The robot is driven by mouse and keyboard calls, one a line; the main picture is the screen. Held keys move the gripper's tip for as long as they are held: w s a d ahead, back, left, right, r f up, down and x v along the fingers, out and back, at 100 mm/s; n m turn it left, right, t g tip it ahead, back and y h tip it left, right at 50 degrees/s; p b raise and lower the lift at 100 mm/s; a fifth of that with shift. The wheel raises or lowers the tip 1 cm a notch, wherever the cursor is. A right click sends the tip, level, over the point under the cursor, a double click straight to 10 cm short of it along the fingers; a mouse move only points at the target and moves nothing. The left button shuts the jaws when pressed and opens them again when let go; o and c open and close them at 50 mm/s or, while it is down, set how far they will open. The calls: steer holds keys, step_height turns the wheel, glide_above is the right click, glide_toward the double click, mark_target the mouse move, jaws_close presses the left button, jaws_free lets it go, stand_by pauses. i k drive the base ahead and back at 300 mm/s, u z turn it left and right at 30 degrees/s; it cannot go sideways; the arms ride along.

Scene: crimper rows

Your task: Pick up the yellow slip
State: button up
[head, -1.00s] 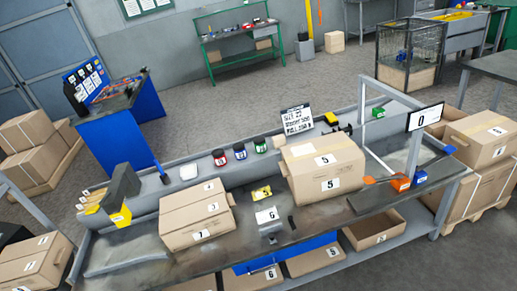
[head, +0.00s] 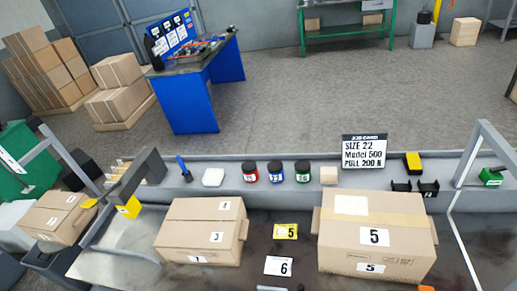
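The yellow slip (head: 285,231), marked 5, lies flat on the dark bench top (head: 262,250) in the head view, low and right of centre. It sits between two cardboard boxes, just behind a white slip (head: 278,266) marked 6. Nothing covers it. My gripper does not show in this view, so its opening and its distance from the slip cannot be seen.
A box marked 3 (head: 205,225) stands left of the slip and a larger box marked 5 (head: 375,240) stands right. Several small jars (head: 276,171) and a job card sign (head: 364,151) stand on the ledge behind. Grey frame posts rise at both sides.

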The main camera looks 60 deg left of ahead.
mark_target(280, 230)
steer(key=u, duration=0.65)
steer(key=i, duration=1.1)
steer(key=u, duration=0.7)
